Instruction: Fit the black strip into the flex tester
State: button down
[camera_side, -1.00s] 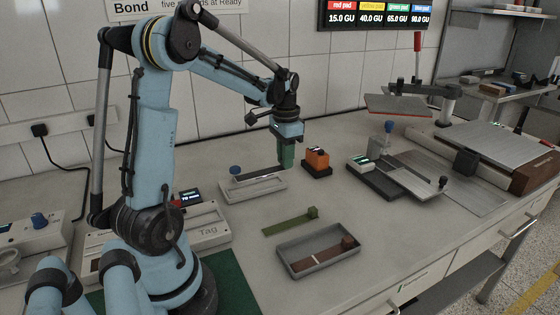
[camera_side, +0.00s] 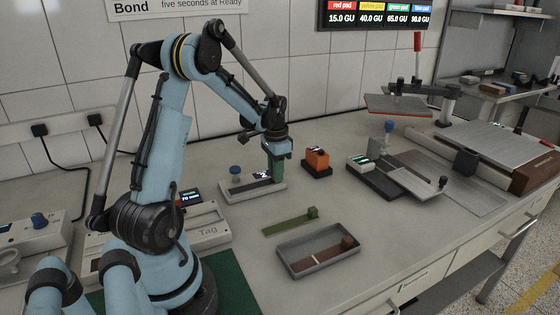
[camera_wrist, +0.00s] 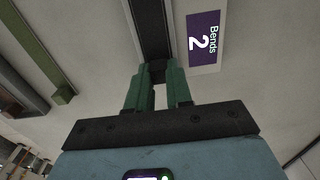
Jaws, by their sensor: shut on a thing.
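My gripper (camera_side: 272,178) is shut on that block, low over the right part of the tester. In the side view my fingers partly hide the strip's near end, and I cannot tell whether the strip is fully seated.
A green strip (camera_side: 288,222) lies on the bench in front of the tester. A grey tray (camera_side: 305,263) holds a brown strip (camera_side: 325,255). An orange block (camera_side: 317,161) stands close to the right of my gripper.

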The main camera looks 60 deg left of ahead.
jog(key=shift+f, duration=0.1)
jog(key=c, duration=1)
grip_release()
notch_tip(320, 180, up, 12)
jog(key=s+d+t, duration=0.1)
jog(key=d+t, duration=0.1)
jog(key=d, duration=0.7)
jog(key=s+d+t, duration=0.2)
jog(key=d, duration=0.7)
jog(key=s+d+t, duration=0.1)
jog(key=d+t, duration=0.2)
jog(key=d, duration=0.6)
jog(key=shift+s+f, duration=0.1)
jog(key=shift+s, duration=0.1)
